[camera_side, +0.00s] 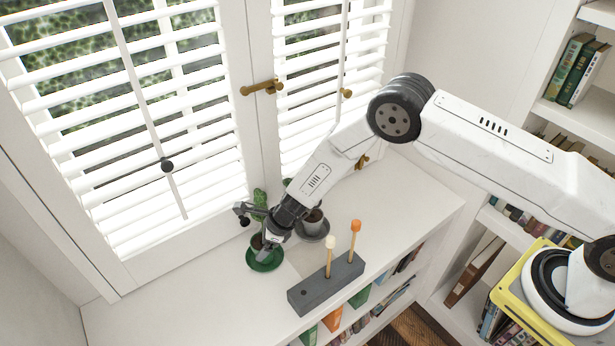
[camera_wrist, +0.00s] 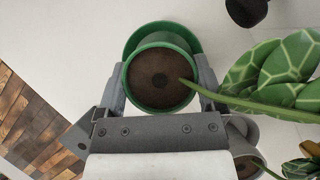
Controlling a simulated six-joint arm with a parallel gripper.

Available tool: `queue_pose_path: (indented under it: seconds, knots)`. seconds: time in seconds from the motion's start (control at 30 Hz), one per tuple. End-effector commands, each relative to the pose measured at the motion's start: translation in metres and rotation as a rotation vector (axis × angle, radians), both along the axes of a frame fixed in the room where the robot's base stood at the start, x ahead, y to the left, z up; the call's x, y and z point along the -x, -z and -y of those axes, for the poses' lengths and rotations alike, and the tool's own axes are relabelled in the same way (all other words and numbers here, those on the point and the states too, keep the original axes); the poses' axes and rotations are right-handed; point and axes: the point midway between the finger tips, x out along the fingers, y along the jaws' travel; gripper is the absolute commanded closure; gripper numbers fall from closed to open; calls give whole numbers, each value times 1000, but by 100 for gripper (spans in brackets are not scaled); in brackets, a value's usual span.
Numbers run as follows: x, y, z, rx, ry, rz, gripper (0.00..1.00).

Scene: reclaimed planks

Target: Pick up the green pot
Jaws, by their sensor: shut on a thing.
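The green pot (camera_wrist: 160,85) holds dark soil and sits between the two fingers of my gripper (camera_wrist: 161,83) in the wrist view. The fingers press on its left and right sides, so my gripper is shut on it. A green saucer (camera_wrist: 152,27) shows behind the pot. In the side view my gripper (camera_side: 259,238) is low over the shelf top at the green saucer (camera_side: 265,261), and it hides most of the pot. I cannot tell whether the pot still touches the saucer.
A grey pot (camera_side: 313,222) on a saucer stands close at right. A grey block (camera_side: 325,285) holds two upright sticks in front. Window shutters (camera_side: 120,110) rise behind. The shelf top (camera_side: 190,290) is clear at left.

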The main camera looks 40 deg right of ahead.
Motion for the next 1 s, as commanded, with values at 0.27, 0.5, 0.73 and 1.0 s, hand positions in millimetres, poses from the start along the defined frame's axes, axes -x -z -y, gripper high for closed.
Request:
queue_pose_path:
  seconds: [0.27, 0.5, 0.73, 1.0]
  knots:
    - [-1, -33, -1, -2, 0, 4, 100]
    - [-1, -65, -1, -2, 0, 4, 100]
    - [-1, -85, -1, -2, -1, 2, 100]
    - [0, -90, 0, -2, 0, 1, 100]
